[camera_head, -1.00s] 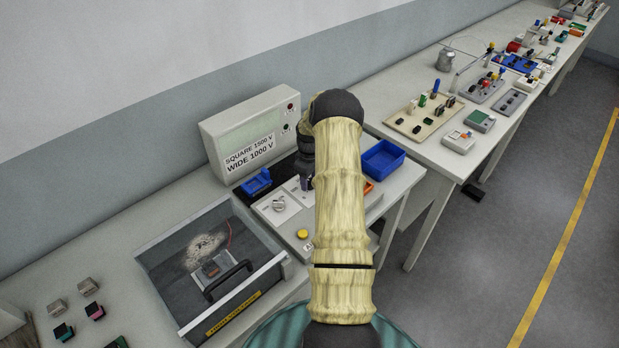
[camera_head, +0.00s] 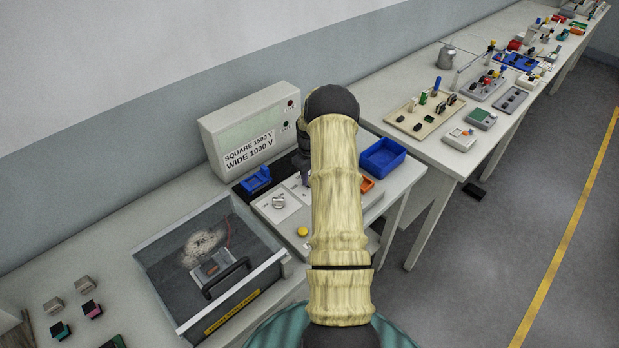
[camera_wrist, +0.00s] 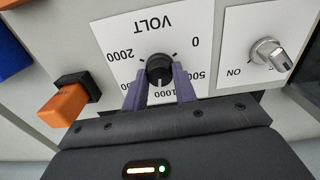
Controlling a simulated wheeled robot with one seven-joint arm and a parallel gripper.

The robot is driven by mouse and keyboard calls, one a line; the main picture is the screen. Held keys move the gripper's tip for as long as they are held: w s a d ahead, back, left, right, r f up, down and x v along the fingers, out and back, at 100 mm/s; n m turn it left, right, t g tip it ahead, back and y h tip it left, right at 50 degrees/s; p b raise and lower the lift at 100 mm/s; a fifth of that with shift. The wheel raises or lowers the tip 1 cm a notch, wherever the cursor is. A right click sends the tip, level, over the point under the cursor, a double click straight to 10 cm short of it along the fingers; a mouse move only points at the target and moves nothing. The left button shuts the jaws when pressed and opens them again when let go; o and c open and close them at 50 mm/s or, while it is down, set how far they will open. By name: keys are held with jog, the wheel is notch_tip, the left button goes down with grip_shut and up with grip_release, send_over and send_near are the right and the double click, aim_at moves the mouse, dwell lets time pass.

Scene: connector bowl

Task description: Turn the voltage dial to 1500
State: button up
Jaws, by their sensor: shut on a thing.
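The voltage dial (camera_wrist: 160,68) is a round black knob on a white plate (camera_wrist: 120,28) marked VOLT, upside down in the wrist view. The 2000, 0, 500 and 1000 marks show; the 1500 mark is hidden behind the left finger. A pale pointer line on the knob appears to point down toward 1000. My gripper (camera_wrist: 160,79) has its two purple fingers shut on the knob, one at each side. In the head view my arm covers the dial, and part of my gripper shows beside the arm.
A metal ON switch (camera_wrist: 268,54) sits right of the dial plate, and an orange rocker (camera_wrist: 64,106) left of it, in the wrist view. The panel box (camera_head: 250,130) reads SQUARE 1500 V, WIDE 1000 V. A blue tray (camera_head: 383,158) and a clear-lidded case (camera_head: 212,262) flank the panel.

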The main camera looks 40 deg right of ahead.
jog(key=m+b, duration=0.2)
jog(key=m, duration=0.2)
jog(key=m+b, duration=0.1)
jog(key=m, duration=0.4)
jog(key=shift+m, duration=0.3)
dwell(0.3)
jog(key=o, duration=1)
jog(key=shift+c, duration=0.2)
jog(key=shift+r, duration=0.1)
notch_tip(320, 180, up, 17)
jog(key=b, duration=0.3)
jog(key=shift+r, duration=0.15)
